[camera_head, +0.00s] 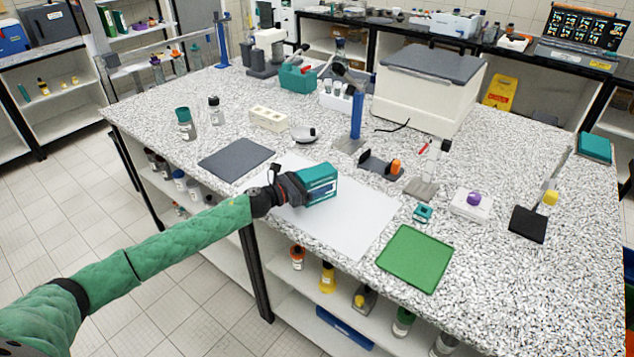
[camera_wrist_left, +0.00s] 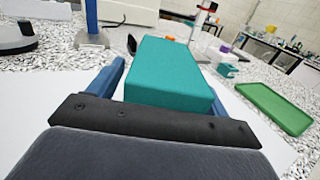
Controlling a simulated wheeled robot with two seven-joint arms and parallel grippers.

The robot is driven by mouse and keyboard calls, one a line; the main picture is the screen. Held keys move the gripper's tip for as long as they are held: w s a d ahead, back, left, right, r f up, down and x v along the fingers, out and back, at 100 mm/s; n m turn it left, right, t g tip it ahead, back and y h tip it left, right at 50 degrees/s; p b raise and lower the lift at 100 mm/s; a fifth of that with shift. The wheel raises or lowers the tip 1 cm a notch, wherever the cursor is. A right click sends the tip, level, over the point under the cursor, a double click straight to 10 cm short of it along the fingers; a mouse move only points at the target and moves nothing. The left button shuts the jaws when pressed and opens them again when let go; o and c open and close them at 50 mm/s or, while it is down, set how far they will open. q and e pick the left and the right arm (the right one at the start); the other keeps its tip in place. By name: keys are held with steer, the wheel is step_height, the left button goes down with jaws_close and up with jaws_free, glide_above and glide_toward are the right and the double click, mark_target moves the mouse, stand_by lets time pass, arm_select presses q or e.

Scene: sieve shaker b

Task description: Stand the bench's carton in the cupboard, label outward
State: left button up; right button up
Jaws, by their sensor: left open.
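The teal carton (camera_head: 318,173) is on the white sheet on the bench. In the left wrist view the carton (camera_wrist_left: 170,68) lies straight ahead, its plain teal top and near end showing. My left gripper (camera_head: 305,188) is open at the carton. Its blue fingers (camera_wrist_left: 165,84) reach along both sides of the carton, with a gap visible at the left finger. In the head view a dark panel shows on the carton's near side, partly behind the gripper; I cannot read a label. Open shelving (camera_head: 62,88) stands at the far left; I cannot tell whether it is the cupboard.
A green mat (camera_head: 415,259) lies right of the white sheet (camera_head: 360,215), a dark grey mat (camera_head: 236,159) to its left. A blue-post stand (camera_head: 355,118), an orange-knobbed holder (camera_head: 380,165) and a large white box (camera_head: 425,95) stand behind. Bottles fill shelves under the bench.

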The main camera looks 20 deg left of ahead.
arm_select(q)
steer(key=shift+c, duration=0.5)
steer(key=c, duration=1.1)
steer(key=shift+c, duration=0.3)
steer(key=shift+r, duration=0.15)
